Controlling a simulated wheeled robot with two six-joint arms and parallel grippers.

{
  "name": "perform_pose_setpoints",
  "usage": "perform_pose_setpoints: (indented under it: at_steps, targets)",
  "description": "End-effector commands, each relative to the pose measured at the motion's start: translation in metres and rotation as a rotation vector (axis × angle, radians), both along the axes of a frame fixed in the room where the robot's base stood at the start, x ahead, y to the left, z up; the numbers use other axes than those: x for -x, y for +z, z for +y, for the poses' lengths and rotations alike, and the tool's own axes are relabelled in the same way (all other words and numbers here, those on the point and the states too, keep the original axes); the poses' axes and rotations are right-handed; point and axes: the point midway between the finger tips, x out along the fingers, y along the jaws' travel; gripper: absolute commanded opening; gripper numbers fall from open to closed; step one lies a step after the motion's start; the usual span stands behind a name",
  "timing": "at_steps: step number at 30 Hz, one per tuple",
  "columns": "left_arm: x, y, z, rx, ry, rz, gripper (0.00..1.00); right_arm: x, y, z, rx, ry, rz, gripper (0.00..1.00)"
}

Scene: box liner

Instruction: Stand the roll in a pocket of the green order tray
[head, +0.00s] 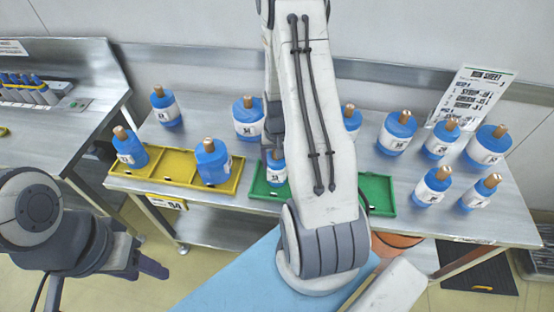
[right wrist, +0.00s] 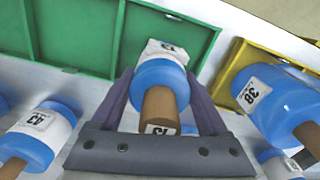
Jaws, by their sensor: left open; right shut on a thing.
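The green order tray (head: 378,192) lies on the steel table, partly hidden behind my right arm; its pockets also show in the right wrist view (right wrist: 92,28). My right gripper (right wrist: 160,95) is shut on a blue roll (right wrist: 160,72) with a white label and brown core. In the head view this roll (head: 275,168) is upright at the tray's left end pocket, partly covered by my arm. I cannot tell whether its base touches the pocket floor. My left gripper (head: 150,268) is open and empty, low at the left, away from the table.
A yellow tray (head: 176,165) left of the green one holds two blue rolls, with an empty pocket between them. Several other rolls (head: 397,133) stand along the back and right of the table. A sign (head: 470,95) stands behind. A side bench (head: 60,125) is at the left.

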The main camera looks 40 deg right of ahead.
Motion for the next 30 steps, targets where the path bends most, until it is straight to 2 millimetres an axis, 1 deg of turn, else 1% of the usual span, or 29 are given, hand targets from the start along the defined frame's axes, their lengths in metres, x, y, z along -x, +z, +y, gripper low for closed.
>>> perform_pose_setpoints:
  at_steps: [7, 10, 11, 12, 13, 19, 22, 23, 26, 30]
  targets:
    - [0.000, -0.001, 0.000, 0.000, 0.000, 0.000, 0.50, -0.001, -0.001, 0.000, 0.002, 0.000, -0.002, 0.00]
    - [0.000, -0.003, 0.000, 0.000, 0.000, 0.000, 0.50, 0.000, -0.004, -0.001, 0.001, 0.000, -0.002, 0.00]
    - [0.000, -0.003, 0.000, 0.000, 0.000, 0.000, 0.50, 0.000, -0.004, 0.000, 0.001, 0.000, -0.002, 0.81]
    - [0.000, -0.002, 0.000, 0.000, 0.000, 0.000, 0.50, 0.000, -0.003, 0.000, 0.001, 0.000, -0.002, 0.97]
    - [0.000, -0.002, 0.000, 0.000, 0.000, 0.000, 0.50, 0.000, -0.003, 0.000, 0.001, 0.000, -0.002, 1.00]
    - [0.000, -0.002, 0.000, 0.000, 0.000, 0.000, 0.50, 0.000, -0.003, 0.000, 0.001, 0.000, -0.001, 1.00]
    - [0.000, 0.002, 0.000, 0.000, 0.000, 0.000, 0.50, 0.000, 0.002, 0.000, 0.001, 0.000, -0.002, 1.00]
    - [0.000, 0.000, 0.000, 0.000, 0.000, 0.000, 0.50, -0.001, 0.003, -0.001, 0.002, 0.000, -0.002, 1.00]
    - [0.000, -0.004, 0.000, 0.000, 0.000, 0.000, 0.50, -0.001, 0.014, -0.001, 0.003, 0.000, -0.005, 1.00]
    - [0.000, -0.009, 0.000, 0.000, 0.000, 0.000, 0.50, -0.002, 0.041, -0.001, 0.005, 0.000, -0.008, 1.00]
